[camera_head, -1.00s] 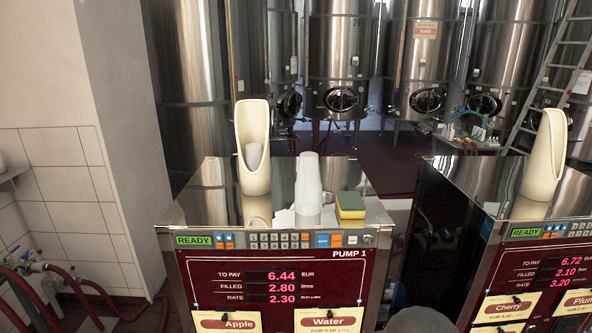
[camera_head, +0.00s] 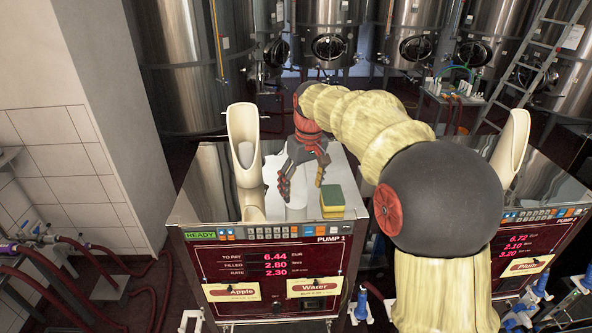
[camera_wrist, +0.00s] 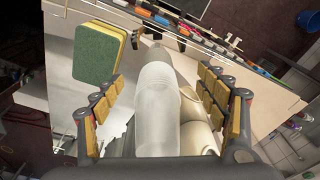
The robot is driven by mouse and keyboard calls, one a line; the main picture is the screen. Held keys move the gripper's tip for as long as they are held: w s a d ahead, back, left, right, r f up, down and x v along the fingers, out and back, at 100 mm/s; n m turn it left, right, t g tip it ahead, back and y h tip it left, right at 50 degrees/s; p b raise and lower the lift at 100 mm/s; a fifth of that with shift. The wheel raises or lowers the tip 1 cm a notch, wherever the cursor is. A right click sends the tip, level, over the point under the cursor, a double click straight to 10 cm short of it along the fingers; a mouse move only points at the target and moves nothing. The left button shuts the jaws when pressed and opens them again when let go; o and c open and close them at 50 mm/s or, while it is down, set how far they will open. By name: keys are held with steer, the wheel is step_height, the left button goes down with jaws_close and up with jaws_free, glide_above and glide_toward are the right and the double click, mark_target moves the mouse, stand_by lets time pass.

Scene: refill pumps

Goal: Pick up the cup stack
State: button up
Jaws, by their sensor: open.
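The cup stack (camera_head: 296,200) is a white, translucent column of nested cups standing on top of Pump 1, partly hidden by my gripper in the head view. In the wrist view the cup stack (camera_wrist: 157,108) lies between my two fingers, with space on both sides. My gripper (camera_head: 301,183) is open and comes down around the stack from above. In the wrist view my gripper (camera_wrist: 155,105) shows padded fingers left and right, neither visibly touching the stack.
A yellow-green sponge (camera_head: 332,200) lies close on the right. Pump 1 (camera_head: 270,267) has a keypad along its front edge. A second pump (camera_head: 527,245) stands to the right.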

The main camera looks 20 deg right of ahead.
steer(key=shift+n, duration=0.8)
steer(key=w+r, duration=0.2)
steer(key=w, duration=0.1)
steer(key=w+r, duration=0.1)
steer(key=w, duration=0.1)
steer(key=shift+r, duration=0.15)
steer(key=shift+n, duration=0.7)
steer(key=r, duration=0.4)
steer(key=shift+w+a+r, duration=0.2)
steer(key=shift+s+f+n, duration=0.1)
steer(key=shift+s+n, duration=0.2)
steer(key=shift+s, duration=0.25)
steer(key=shift+s+a, duration=0.1)
steer(key=shift+s, duration=0.05)
steer(key=shift+w+f, duration=0.15)
steer(key=shift+f, duration=0.5)
steer(key=shift+w+f, duration=0.15)
steer(key=shift+f, duration=0.45)
steer(key=shift+w+a+f+p, duration=0.1)
steer(key=shift+f+p, duration=0.35)
steer(key=shift+f, duration=0.9)
steer(key=shift+w+a+f+p, duration=0.1)
steer(key=shift+f+p, duration=0.35)
steer(key=shift+f, duration=0.85)
steer(key=c, duration=0.3)
steer(key=c, duration=1)
steer(key=shift+c, duration=0.6)
